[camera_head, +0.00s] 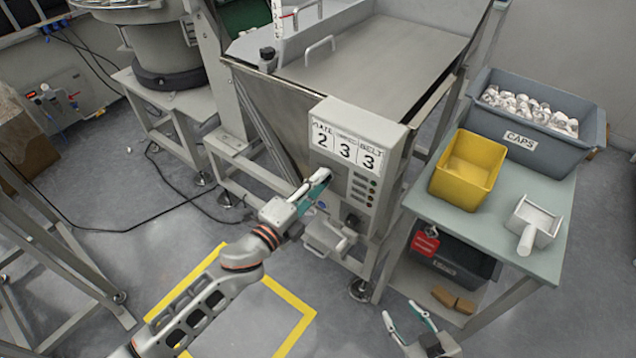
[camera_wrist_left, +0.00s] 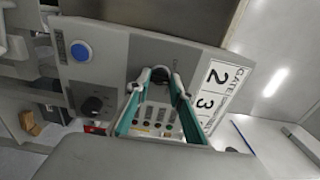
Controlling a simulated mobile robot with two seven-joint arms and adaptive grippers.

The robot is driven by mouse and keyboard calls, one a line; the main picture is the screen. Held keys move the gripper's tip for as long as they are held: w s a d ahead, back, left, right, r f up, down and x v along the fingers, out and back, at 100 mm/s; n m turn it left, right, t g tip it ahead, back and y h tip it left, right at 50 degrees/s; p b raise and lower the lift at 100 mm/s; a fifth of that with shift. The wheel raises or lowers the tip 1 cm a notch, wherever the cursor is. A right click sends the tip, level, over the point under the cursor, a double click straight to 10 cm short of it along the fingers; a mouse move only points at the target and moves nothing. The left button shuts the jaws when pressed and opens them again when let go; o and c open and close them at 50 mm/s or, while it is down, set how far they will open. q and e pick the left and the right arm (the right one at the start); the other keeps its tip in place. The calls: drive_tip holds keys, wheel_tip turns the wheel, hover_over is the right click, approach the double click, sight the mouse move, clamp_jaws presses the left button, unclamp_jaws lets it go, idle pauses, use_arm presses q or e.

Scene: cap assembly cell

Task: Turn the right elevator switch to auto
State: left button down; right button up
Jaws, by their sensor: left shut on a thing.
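The grey control panel (camera_head: 352,150) hangs on the front of the steel hopper and carries dark rotary knobs. My left gripper (camera_head: 326,176) is at its upper left, shut on a dark knob. The left wrist view shows that knob (camera_wrist_left: 160,74) between the two teal fingertips, largely covered by them. A second dark knob (camera_head: 352,219) is lower on the panel; it also shows in the left wrist view (camera_wrist_left: 92,104). The small labels are too blurred to read, so I cannot tell the knobs' settings. My right gripper (camera_head: 406,314) is open and empty at the bottom, away from the panel.
A blue button (camera_wrist_left: 81,51) sits on the panel near the knobs. Several small indicator lights line the panel's side. At right, a table (camera_head: 540,262) bears a yellow bin (camera_head: 467,182), a grey caps crate (camera_head: 520,138) and a white scoop (camera_head: 533,222). Yellow tape marks the floor.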

use_arm(q)
drive_tip(key=c, duration=1.8)
unclamp_jaws()
drive_tip(key=shift+o, duration=0.2)
drive_tip(key=v, duration=1.2)
drive_tip(key=s+a+f+n+g+y, duration=0.2)
drive_tip(key=s+a+f+n+y, duration=0.2)
drive_tip(key=f+n, duration=0.5)
drive_tip(key=s+a+f+n+g+y, duration=0.2)
drive_tip(key=s+a+f+n+y, duration=0.2)
drive_tip(key=s+a+f+n, duration=0.5)
drive_tip(key=s+f+n, duration=0.1)
drive_tip(key=s+n, duration=0.1)
drive_tip(key=shift+n+p, duration=0.35)
drive_tip(key=shift+n, duration=0.05)
